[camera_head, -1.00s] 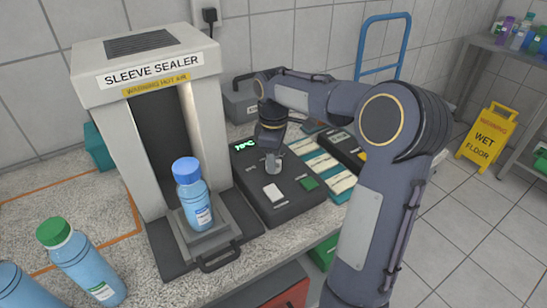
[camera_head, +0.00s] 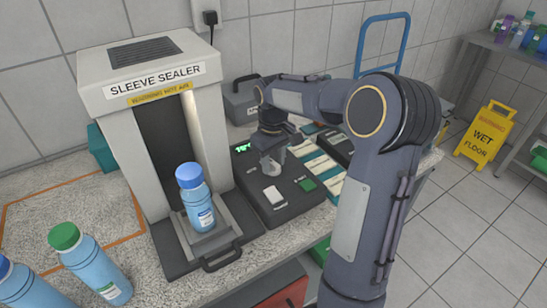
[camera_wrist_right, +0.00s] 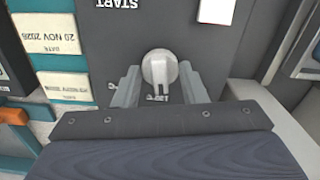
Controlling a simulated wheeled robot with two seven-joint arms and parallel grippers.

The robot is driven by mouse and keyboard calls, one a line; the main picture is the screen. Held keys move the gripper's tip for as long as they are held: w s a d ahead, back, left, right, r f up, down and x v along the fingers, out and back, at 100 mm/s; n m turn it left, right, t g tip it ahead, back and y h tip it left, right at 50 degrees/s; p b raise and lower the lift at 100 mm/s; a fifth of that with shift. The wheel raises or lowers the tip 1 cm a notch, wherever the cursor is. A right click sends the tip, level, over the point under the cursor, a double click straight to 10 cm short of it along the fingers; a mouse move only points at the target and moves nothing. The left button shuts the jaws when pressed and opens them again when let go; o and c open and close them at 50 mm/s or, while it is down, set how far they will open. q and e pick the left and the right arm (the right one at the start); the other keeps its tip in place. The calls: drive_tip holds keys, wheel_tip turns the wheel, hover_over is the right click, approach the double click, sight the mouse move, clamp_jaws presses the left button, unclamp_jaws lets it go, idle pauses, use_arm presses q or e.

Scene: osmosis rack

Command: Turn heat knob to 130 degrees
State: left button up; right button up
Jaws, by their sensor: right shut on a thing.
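The dark control box (camera_head: 283,208) stands right of the sleeve sealer (camera_head: 150,85). It has a white button, a green button (camera_head: 306,184) and a green-lit display (camera_head: 243,149), whose digits are partly covered by my arm. My right gripper (camera_head: 272,168) points down at the box's upper part. In the right wrist view, the pale heat knob (camera_wrist_right: 158,68) sits between the two fingers of my right gripper (camera_wrist_right: 158,85), which is shut on it. A temperature label, seemingly 130°C, shows just below the knob there. My left gripper is not in view.
A blue bottle (camera_head: 195,199) with a blue cap stands on the sealer's tray. Green-capped (camera_head: 88,262) and blue-capped bottles stand at lower left. Teal-and-white date labels (camera_head: 318,168) lie right of the control box. A yellow wet-floor sign (camera_head: 484,135) stands on the floor.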

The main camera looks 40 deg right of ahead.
sight(274, 163)
drive_tip(key=shift+m, duration=0.8)
drive_tip(key=o, duration=1)
drive_tip(key=shift+r, duration=0.1)
wheel_tip(274, 163, up, 8)
drive_tip(key=shift+f+p, duration=0.25)
drive_tip(key=shift+p, duration=0.25)
drive_tip(key=shift+r, duration=0.1)
